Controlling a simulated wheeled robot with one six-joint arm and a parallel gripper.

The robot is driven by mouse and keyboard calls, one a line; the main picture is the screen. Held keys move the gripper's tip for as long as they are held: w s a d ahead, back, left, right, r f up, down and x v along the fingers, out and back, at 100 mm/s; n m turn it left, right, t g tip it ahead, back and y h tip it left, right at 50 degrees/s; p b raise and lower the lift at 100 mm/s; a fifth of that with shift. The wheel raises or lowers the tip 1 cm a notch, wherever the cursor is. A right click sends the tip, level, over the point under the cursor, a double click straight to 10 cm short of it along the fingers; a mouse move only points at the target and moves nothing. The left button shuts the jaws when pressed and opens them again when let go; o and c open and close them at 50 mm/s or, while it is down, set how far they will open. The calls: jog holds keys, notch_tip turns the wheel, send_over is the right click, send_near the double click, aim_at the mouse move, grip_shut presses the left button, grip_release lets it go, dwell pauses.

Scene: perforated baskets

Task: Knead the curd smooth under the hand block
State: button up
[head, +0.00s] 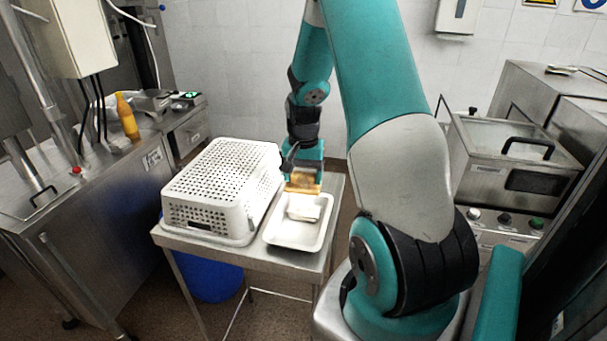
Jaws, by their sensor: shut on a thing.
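A white curd block (304,207) lies in a shallow white tray (292,240) on a small steel table. My gripper (303,174) is shut on the hand block (304,182), a wooden-coloured block, at the far end of the tray. The hand block is just behind the curd in the picture; I cannot tell whether it touches the curd or the tray. The fingertips are small and partly hidden.
A white perforated basket (222,185) stands upside down on the steel table (290,262), close to the left of the tray. A blue bin (212,281) is under the table. Steel counters stand to the left, with an orange bottle (127,116), and a steel machine (512,165) to the right.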

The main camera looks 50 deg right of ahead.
jog(key=shift+f+b, duration=2.05)
jog(key=shift+f, duration=0.9)
jog(key=shift+f+b, duration=0.35)
jog(key=shift+f, duration=0.2)
jog(key=shift+r, duration=0.1)
jog(key=shift+r+p, duration=2.85)
jog(key=shift+r, duration=0.6)
